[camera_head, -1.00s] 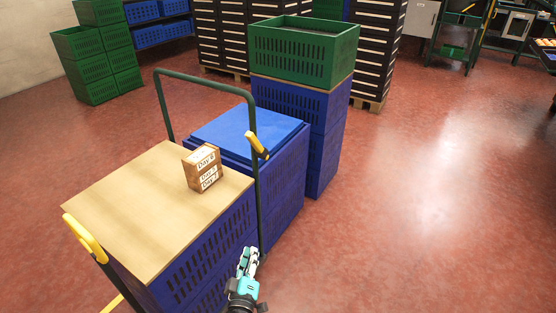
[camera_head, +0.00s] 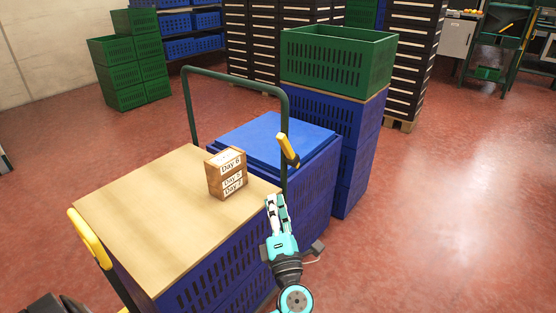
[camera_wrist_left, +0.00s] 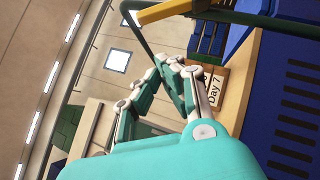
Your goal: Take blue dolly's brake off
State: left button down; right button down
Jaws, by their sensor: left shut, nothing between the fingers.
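The dolly with a dark green push bar (camera_head: 236,80) stands mid-view, carrying blue crates with a blue lid (camera_head: 270,135). A yellow-gripped lever (camera_head: 288,150) is on the near upright of the bar. It may be the brake; I cannot be sure. A yellow handle also shows at the top of the left wrist view (camera_wrist_left: 172,10). My left gripper (camera_head: 275,203) is shut and empty. In the head view it appears below the lever, apart from it. Its fingers (camera_wrist_left: 176,68) are together in the left wrist view. My right gripper is not in view.
A green crate (camera_head: 338,60) tops blue crates behind. The red floor at right is clear.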

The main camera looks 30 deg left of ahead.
aim_at(289, 152)
pick_arm(q)
jog(key=w+d+r+x, duration=0.1)
jog(key=d+x, duration=0.1)
jog(key=x, duration=1)
jog(key=shift+w+a+r, duration=0.15)
jog(key=shift+w, duration=0.4)
jog(key=shift+r, duration=0.1)
